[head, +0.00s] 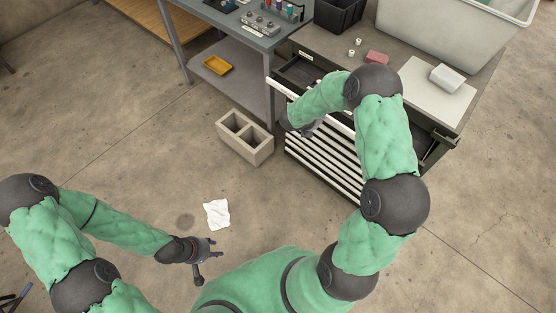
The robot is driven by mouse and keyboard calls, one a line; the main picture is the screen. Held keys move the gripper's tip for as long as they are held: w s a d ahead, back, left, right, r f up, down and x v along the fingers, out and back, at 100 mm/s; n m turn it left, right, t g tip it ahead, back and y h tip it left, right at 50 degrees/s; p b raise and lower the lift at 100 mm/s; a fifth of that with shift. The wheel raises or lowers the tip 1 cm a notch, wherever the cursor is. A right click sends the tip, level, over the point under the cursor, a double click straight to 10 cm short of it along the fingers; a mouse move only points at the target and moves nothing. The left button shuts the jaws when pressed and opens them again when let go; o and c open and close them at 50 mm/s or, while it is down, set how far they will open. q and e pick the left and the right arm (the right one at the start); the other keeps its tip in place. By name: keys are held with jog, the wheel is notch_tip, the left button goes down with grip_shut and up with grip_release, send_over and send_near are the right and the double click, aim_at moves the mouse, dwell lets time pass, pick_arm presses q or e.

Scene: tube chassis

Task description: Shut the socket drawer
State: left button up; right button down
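The socket drawer (296,72) is the top drawer of a dark tool cabinet (467,125). It stands pulled out, with a pale front edge (283,91) and a dark inside. My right arm reaches over the drawer and hides much of its middle. My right gripper (312,129) is at the drawer's front, mostly hidden by its own arm; its fingers cannot be made out, nor whether it touches. My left gripper (208,262) is low at the left over the floor, away from the cabinet, with its fingers apart and empty.
A concrete block (245,148) stands on the floor left of the cabinet. A grey workbench (261,42) with a yellow tray (217,65) on its lower shelf is behind it. A white cloth (217,213) lies on the floor. A red block (376,57) sits on the cabinet top.

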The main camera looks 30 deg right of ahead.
jog(key=w+d, duration=0.1)
jog(key=d, duration=0.3)
jog(key=w+d, duration=0.2)
jog(key=d, duration=0.3)
jog(key=w+d+b, duration=0.1)
jog(key=w+d, duration=0.1)
jog(key=d, duration=0.2)
jog(key=shift+w+d, duration=0.15)
jog(key=shift+w, duration=0.1)
pick_arm(q)
jog(key=shift+f, duration=0.65)
pick_arm(e)
jog(key=shift+w+d, duration=0.1)
jog(key=shift+d, duration=0.1)
jog(key=shift+r, duration=0.1)
